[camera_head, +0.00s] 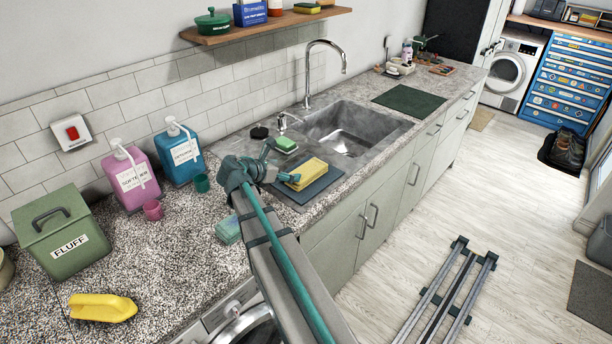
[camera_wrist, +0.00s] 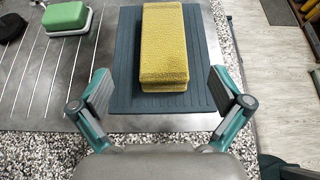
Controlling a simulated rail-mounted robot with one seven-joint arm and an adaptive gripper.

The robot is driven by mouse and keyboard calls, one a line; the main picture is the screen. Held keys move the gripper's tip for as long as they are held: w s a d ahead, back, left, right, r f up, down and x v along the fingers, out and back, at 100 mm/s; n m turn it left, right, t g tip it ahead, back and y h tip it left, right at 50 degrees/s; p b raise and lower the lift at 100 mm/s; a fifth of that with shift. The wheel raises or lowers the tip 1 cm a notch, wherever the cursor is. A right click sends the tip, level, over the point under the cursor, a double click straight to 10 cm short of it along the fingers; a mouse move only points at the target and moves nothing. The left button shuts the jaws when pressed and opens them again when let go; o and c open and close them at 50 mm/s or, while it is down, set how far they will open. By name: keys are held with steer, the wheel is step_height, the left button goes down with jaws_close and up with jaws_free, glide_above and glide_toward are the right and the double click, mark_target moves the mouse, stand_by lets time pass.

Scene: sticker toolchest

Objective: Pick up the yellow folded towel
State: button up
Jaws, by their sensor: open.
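The yellow folded towel (camera_head: 308,173) lies on a dark grey ribbed mat (camera_head: 322,186) beside the sink, near the counter's front edge. In the wrist view the towel (camera_wrist: 164,48) is a thick folded block, centred ahead of my gripper (camera_wrist: 161,92). My gripper is open, with one finger pad on each side of the towel's line and nothing between them. The towel's near end lies just beyond or about level with the fingertips; I cannot tell the height gap. In the head view my gripper (camera_head: 283,173) is at the towel's left side.
A green sponge (camera_head: 286,144) sits on a dish on the drainboard left of the towel, also in the wrist view (camera_wrist: 66,18). The sink (camera_head: 350,128) and faucet (camera_head: 316,75) are behind. Pink (camera_head: 131,176) and blue (camera_head: 182,153) dispensers stand left. Floor lies beyond the counter edge.

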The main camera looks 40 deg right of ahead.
mark_target(306, 170)
steer(key=p+x, duration=0.3)
steer(key=x, duration=0.7)
steer(key=shift+s+r, duration=0.1)
steer(key=shift+s, duration=0.1)
steer(key=shift+c, duration=0.3)
steer(key=c, duration=1.2)
steer(key=shift+r, duration=0.15)
